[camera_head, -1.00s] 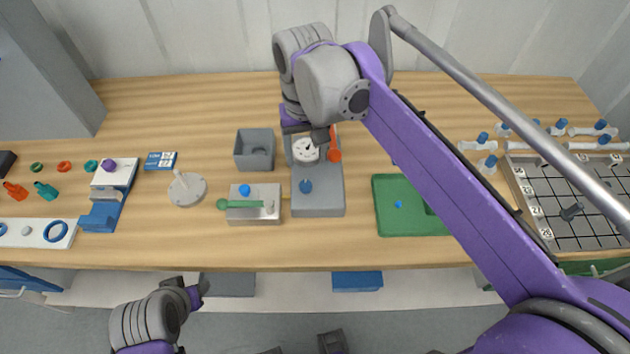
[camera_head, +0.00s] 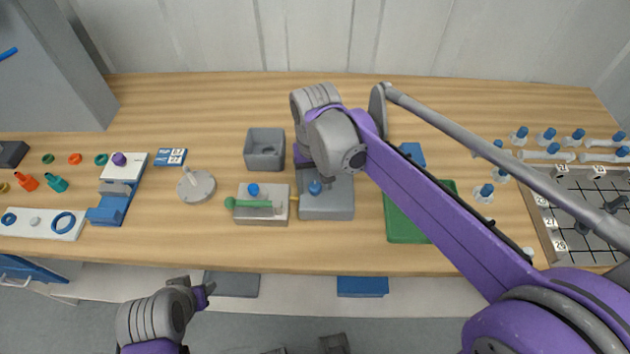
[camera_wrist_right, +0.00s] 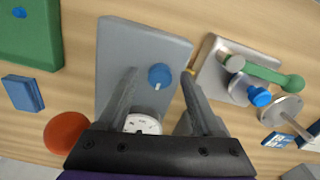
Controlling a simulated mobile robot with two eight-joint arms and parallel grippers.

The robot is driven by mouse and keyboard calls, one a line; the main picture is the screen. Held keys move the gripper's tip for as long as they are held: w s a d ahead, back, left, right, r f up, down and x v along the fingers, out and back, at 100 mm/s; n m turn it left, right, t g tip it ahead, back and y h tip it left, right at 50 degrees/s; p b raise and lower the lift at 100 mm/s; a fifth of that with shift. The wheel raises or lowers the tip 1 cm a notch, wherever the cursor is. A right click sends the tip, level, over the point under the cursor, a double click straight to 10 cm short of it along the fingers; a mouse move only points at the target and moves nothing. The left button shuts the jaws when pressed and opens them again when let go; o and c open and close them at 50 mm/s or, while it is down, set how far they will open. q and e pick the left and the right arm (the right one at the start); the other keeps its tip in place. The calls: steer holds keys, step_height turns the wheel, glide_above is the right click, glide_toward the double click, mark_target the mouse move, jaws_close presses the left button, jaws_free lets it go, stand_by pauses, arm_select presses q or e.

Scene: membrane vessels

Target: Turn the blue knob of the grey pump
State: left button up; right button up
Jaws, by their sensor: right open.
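The grey pump (camera_head: 338,208) is a grey block at the middle of the bench, largely under my right arm in the head view. Its blue knob (camera_head: 315,187) shows just in front of my right wrist. In the right wrist view the pump (camera_wrist_right: 118,45) lies ahead, with the blue knob (camera_wrist_right: 160,74) and its pale pointer in line between the fingertips. My right gripper (camera_wrist_right: 159,78) is open and empty. I cannot tell how far above the knob it is. A white dial (camera_wrist_right: 142,124) shows between the fingers. My left gripper (camera_head: 198,290) is low in front of the bench; its jaws are unclear.
Left of the pump stands a valve block with a green handle (camera_head: 255,204) and blue knob, close by. A grey open box (camera_head: 265,150) is behind it. A green tray (camera_head: 405,225) lies right. An orange ball (camera_wrist_right: 68,131) is near the right gripper.

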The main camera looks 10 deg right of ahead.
jaws_close()
stand_by(0.3)
steer(key=shift+n, duration=0.3)
steer(key=n, duration=0.3)
steer(key=shift+n, duration=0.3)
steer(key=n, duration=0.4)
steer(key=shift+n+p, duration=0.3)
steer(key=shift+p, duration=0.05)
steer(key=n, duration=0.4)
steer(key=shift+n, duration=2.5)
